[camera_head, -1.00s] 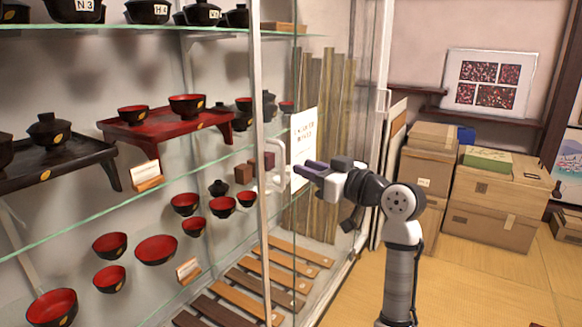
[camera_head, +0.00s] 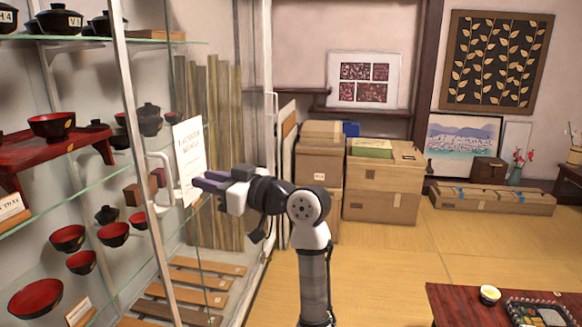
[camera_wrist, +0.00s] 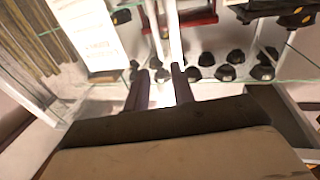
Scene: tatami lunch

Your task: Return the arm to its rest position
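My gripper (camera_head: 202,182) is at the end of my raised, bent arm in front of the glass cabinet, its purple-grey fingers pointing left. The white door handle (camera_head: 163,180) is just left of the fingertips, and the fingers look clear of it. In the wrist view my gripper (camera_wrist: 160,80) has its two fingers apart. Nothing shows held between them; a white cabinet post (camera_wrist: 173,35) and a bright patch lie beyond the gap.
The glass cabinet (camera_head: 130,60) holds red-and-black bowls on shelves. A white notice (camera_head: 189,160) shows behind the gripper. Cardboard boxes (camera_head: 384,185) stand behind my arm. A low red table (camera_head: 450,300) with a cup is at lower right. Open tatami (camera_head: 390,260) lies between.

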